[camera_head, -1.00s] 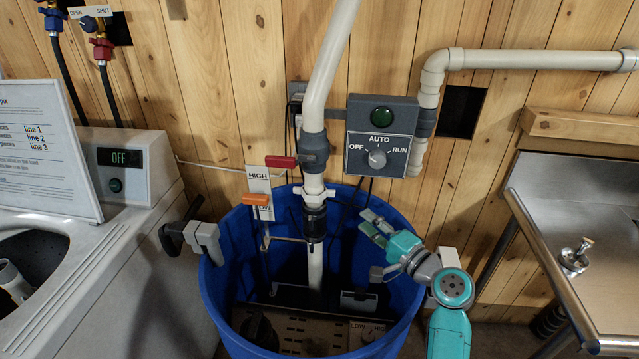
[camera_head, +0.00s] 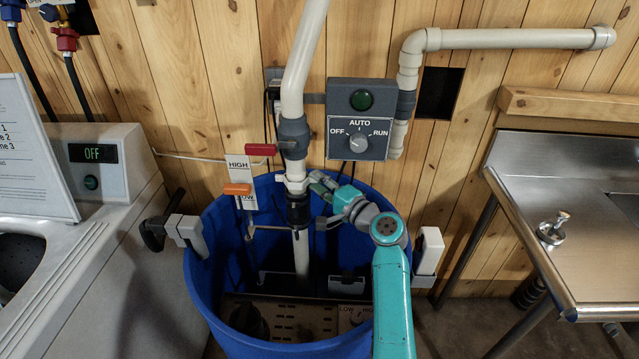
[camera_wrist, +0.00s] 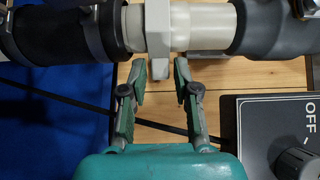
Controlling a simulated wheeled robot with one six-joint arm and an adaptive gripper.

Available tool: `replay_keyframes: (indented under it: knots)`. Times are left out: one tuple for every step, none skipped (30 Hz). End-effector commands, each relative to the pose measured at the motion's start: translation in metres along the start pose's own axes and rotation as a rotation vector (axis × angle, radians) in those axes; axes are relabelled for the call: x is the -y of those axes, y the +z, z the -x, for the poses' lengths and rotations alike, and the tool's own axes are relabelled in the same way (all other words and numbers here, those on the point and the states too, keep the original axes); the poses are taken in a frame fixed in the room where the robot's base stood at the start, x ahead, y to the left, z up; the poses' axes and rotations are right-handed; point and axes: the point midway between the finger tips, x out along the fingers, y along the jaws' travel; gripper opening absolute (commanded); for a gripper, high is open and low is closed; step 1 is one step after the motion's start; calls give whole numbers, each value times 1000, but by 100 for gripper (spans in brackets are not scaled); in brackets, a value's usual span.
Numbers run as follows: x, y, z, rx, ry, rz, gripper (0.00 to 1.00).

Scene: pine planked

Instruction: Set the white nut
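The white nut (camera_head: 297,185) is a pale collar with lugs around the upright pipe, just above a black coupling (camera_head: 299,212). In the wrist view the nut (camera_wrist: 158,28) lies straight ahead of my gripper (camera_wrist: 160,76), between the black coupling and a bare stretch of white pipe. One lug points toward my gripper and appears between or just beyond the two fingertips. The fingers are open, with a gap on each side of the lug; I cannot tell whether they touch it. In the head view my gripper (camera_head: 318,185) is just right of the nut, its tips partly hard to make out.
A blue tub (camera_head: 232,275) surrounds the lower pipe. A grey switch box (camera_head: 362,120) is close at the right, its knob between OFF and RUN. A red-handled valve (camera_head: 262,150) and an orange lever (camera_head: 237,189) are at the left. A steel sink counter (camera_head: 535,190) stands farther right.

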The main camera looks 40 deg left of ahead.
Motion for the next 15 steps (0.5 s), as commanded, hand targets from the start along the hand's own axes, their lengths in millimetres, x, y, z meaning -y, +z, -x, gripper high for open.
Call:
replay_keyframes:
  knots:
    - [0,0,-1,0,0,0,30]
    - [0,0,-1,0,0,0,30]
    - [0,0,-1,0,0,0,30]
    - [0,0,-1,0,0,0,30]
    - [0,0,0,0,0,0,30]
    - [0,0,0,0,0,0,30]
    - [0,0,0,0,0,0,30]
    - [0,0,0,0,0,0,23]
    - [0,0,0,0,0,0,13]
    - [0,0,0,0,0,0,5]
    - [0,0,0,0,0,0,0]
    - [0,0,0,0,0,0,0]
    - [0,0,0,0,0,0,0]
    - [0,0,0,0,0,0,0]
    - [0,0,0,0,0,1,0]
